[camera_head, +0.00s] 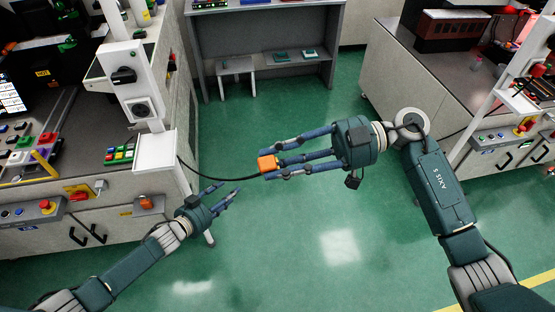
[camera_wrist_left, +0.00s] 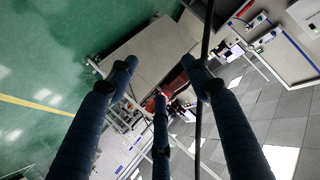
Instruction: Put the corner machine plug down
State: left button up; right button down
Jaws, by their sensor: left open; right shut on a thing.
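The orange machine plug (camera_head: 267,164) is in the head view, held between the fingers of my right gripper (camera_head: 276,159) above the floor. A black cable (camera_head: 215,174) runs from the plug left to the left machine. My left gripper (camera_head: 226,193) is open and empty, below and left of the plug and apart from it. Its spread fingers also show in the left wrist view (camera_wrist_left: 160,74). There, a dark cable (camera_wrist_left: 207,35) passes by the right finger; I cannot tell whether it touches.
The left machine (camera_head: 60,195) has an orange fitting (camera_head: 147,204), buttons and a post with a black socket (camera_head: 141,108). A grey workbench (camera_head: 262,20) stands at the back. Another machine (camera_head: 425,75) stands at the right. The green floor (camera_head: 310,230) between is clear.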

pick_arm(q)
jog(key=s+a+f+n+g+y, duration=0.2)
jog(key=s+a+f+n+y, duration=0.1)
jog(key=s+f, duration=0.85)
jog(key=s+a+f+n+g+y, duration=0.2)
jog(key=s+a+f+g+y, duration=0.1)
jog(key=s+f, duration=0.85)
jog(key=s+d+f+n+g, duration=0.1)
jog(key=s+f+g, duration=0.2)
jog(key=s, duration=1.1)
jog(key=s+d+f+n+g, duration=0.1)
jog(key=s+f+g, duration=0.2)
jog(key=s, duration=1.2)
notch_tip(320, 180, down, 3)
jog(key=shift+f+n+y, duration=0.1)
jog(key=shift+n+y, duration=0.2)
jog(key=shift+y, duration=0.1)
pick_arm(e)
jog(key=s+d+f+m+t+h, duration=0.1)
jog(key=d+m+t, duration=0.3)
jog(key=d, duration=0.6)
jog(key=s+d+f+m+t+h, duration=0.1)
jog(key=s+d+m+t, duration=0.2)
jog(key=d+t, duration=0.6)
jog(key=d+m, duration=0.1)
jog(key=m, duration=0.1)
jog(key=shift+d+m+h, duration=0.25)
jog(key=shift+m+h, duration=0.05)
